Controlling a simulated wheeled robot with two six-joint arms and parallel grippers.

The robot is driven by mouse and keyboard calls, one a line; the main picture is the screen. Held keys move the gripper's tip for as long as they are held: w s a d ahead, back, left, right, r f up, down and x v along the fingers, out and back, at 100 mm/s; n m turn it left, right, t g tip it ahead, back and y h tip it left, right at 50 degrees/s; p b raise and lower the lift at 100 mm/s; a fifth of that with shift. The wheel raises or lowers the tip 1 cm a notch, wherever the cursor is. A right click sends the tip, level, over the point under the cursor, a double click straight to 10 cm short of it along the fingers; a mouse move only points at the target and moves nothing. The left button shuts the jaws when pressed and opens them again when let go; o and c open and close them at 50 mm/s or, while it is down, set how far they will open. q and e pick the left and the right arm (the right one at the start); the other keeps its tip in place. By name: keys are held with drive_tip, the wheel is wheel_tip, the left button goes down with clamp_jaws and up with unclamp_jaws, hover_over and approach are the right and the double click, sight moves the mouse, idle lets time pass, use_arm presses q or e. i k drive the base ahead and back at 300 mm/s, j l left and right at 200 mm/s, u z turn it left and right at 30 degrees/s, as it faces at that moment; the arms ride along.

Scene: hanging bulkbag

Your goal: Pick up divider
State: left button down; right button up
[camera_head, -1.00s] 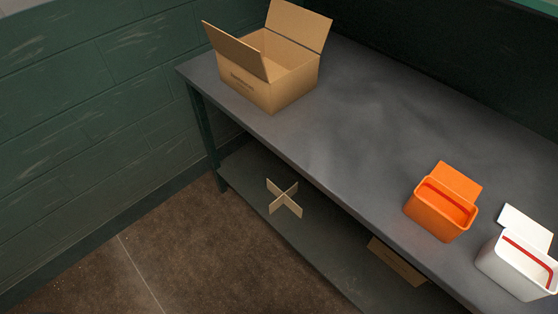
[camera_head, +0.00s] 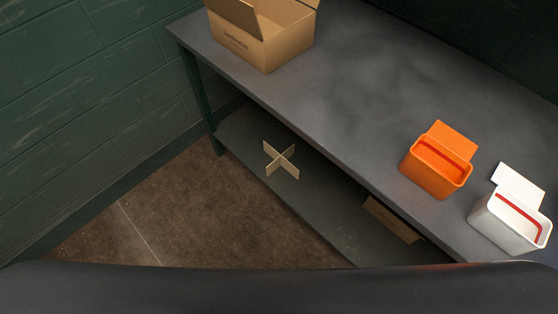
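The divider (camera_head: 281,159) is a tan cardboard cross made of two crossed panels. It stands on the lower shelf (camera_head: 262,135) of the dark table, toward the shelf's left end. An open cardboard box (camera_head: 262,42) with raised flaps stands on the tabletop at the back left, its top cut off by the frame edge. Neither of my grippers is in the head view.
An orange open-lidded bin (camera_head: 436,168) and a white one (camera_head: 508,220) stand on the tabletop (camera_head: 350,100) at right. A flat cardboard piece (camera_head: 392,220) lies on the lower shelf. The brown floor (camera_head: 190,205) before the shelf is clear. A green wall (camera_head: 80,110) stands at left.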

sight(280, 159)
drive_tip(key=i+j, duration=0.15)
drive_tip(key=j, duration=0.2)
drive_tip(key=i+j+z, duration=0.1)
drive_tip(key=j, duration=0.25)
drive_tip(key=i+j, duration=0.2)
drive_tip(key=j, duration=0.2)
drive_tip(key=i+j, duration=0.15)
drive_tip(key=j, duration=0.2)
drive_tip(key=z, duration=0.05)
